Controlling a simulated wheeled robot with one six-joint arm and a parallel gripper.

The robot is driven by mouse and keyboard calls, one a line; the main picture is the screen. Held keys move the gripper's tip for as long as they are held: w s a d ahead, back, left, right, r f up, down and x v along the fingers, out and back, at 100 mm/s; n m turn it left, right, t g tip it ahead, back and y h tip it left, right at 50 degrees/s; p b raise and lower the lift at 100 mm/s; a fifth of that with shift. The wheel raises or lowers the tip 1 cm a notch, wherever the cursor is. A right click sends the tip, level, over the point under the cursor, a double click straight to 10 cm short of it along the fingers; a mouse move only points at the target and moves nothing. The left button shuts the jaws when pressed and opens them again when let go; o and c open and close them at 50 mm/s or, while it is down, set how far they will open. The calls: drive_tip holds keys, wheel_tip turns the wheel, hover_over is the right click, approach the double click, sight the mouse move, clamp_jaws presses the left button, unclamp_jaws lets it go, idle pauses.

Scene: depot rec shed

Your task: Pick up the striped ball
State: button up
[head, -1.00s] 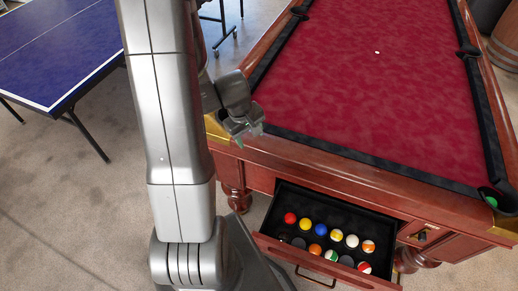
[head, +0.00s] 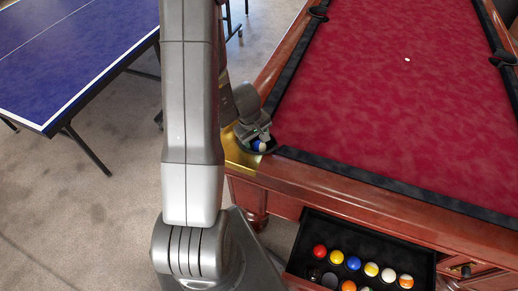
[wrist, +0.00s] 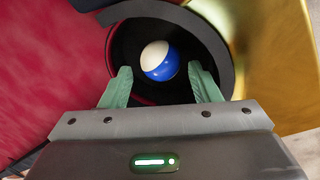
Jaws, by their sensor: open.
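A blue-and-white striped ball (head: 259,146) sits in the near-left corner pocket of the pool table. In the wrist view the ball (wrist: 160,61) lies inside the dark round pocket, its white part up-left and blue part down-right. My gripper (wrist: 160,74) is open, with one green finger on each side of the pocket view and the ball between and just beyond the tips. In the head view my gripper (head: 258,136) is over that pocket, partly hiding it. I cannot tell whether the fingers touch the ball.
The dark pocket rim (wrist: 222,45) curves close around the ball, with brass corner trim (head: 240,160) beside it. An open drawer (head: 415,253) below holds several balls, some striped. The red cloth (head: 400,110) is clear apart from a small white spot. A blue table-tennis table (head: 75,60) stands left.

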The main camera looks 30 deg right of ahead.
sight(258, 144)
drive_tip(key=f, duration=0.1)
drive_tip(key=f+b, duration=0.1)
drive_tip(key=f, duration=0.1)
drive_tip(key=shift+w+d+f, duration=0.1)
drive_tip(key=shift+d+f, duration=0.1)
drive_tip(key=shift+d, duration=0.1)
drive_tip(key=c, duration=0.8)
